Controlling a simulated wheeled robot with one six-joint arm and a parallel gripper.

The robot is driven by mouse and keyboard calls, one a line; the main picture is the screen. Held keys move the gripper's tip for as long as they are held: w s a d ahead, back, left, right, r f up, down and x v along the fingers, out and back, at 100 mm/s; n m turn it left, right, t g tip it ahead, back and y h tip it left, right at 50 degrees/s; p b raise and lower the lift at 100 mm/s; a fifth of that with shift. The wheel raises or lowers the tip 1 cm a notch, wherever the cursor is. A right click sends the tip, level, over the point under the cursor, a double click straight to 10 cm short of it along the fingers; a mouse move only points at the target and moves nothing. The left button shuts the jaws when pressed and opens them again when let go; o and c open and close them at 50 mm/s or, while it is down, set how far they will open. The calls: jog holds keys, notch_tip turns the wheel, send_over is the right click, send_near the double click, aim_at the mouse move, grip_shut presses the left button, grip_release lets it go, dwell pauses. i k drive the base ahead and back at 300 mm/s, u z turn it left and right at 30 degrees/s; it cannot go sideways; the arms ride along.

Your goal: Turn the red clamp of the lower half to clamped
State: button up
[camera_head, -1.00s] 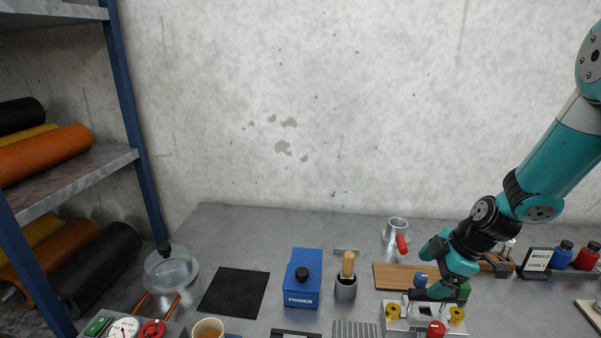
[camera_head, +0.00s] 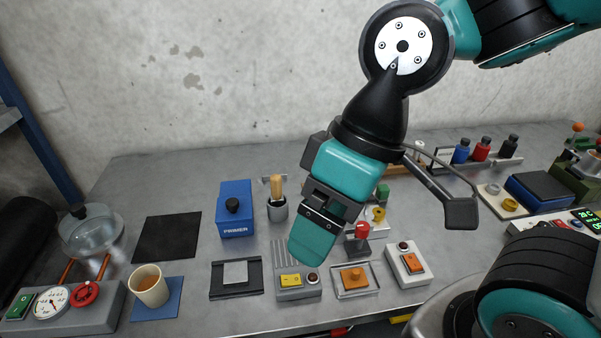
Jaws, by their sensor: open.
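The red clamp (camera_head: 361,227) shows as a small red knob on a dark base, just right of my gripper. The lower half (camera_head: 380,231) is a pale plate with a yellow bushing (camera_head: 378,214); my gripper and arm hide much of it. I cannot tell from here which way the clamp is turned. My gripper (camera_head: 313,243) is raised in front of the table, left of the clamp and nearer the camera. Its teal fingers point down and hold nothing that I can see. They overlap one another in this view.
A blue primer box (camera_head: 234,209) and a brush pot (camera_head: 277,209) stand left. The black mat (camera_head: 173,236) is bare.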

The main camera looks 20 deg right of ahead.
aim_at(362, 230)
jog(key=k, duration=0.5)
jog(key=u, duration=1.7)
jog(key=i, duration=0.9)
jog(key=z, duration=1.8)
